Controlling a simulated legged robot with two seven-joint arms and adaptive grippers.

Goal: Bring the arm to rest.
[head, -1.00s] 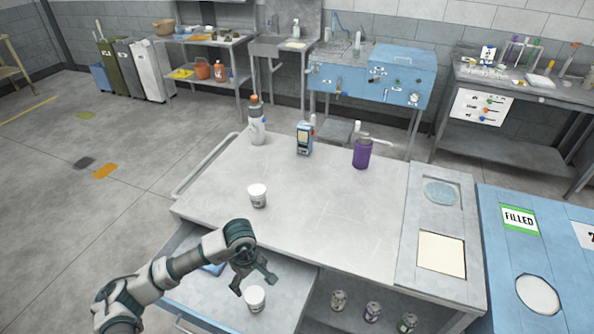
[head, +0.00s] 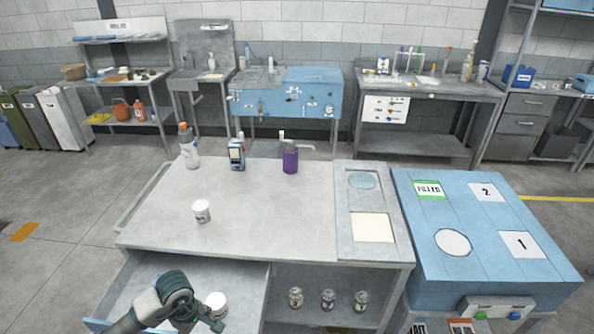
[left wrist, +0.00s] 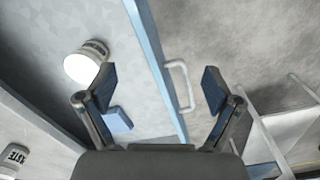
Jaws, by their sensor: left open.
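My left gripper (left wrist: 160,84) is open and empty in the left wrist view, its two fingers spread wide above the open drawer's front edge. In the head view my left arm comes in at the bottom left, and its gripper (head: 198,320) is partly cut off, close to a white jar (head: 217,304) in the drawer. This white jar (left wrist: 84,66) also shows in the wrist view, near one finger but apparently not held. My right gripper is not in view.
The open drawer (head: 125,290) juts out from the grey workbench (head: 270,215); its handle (left wrist: 180,85) and a blue item (left wrist: 117,118) show below me. A second white jar (head: 202,211), bottles and a meter (head: 236,154) stand on top. Several cans (head: 328,299) sit on the shelf.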

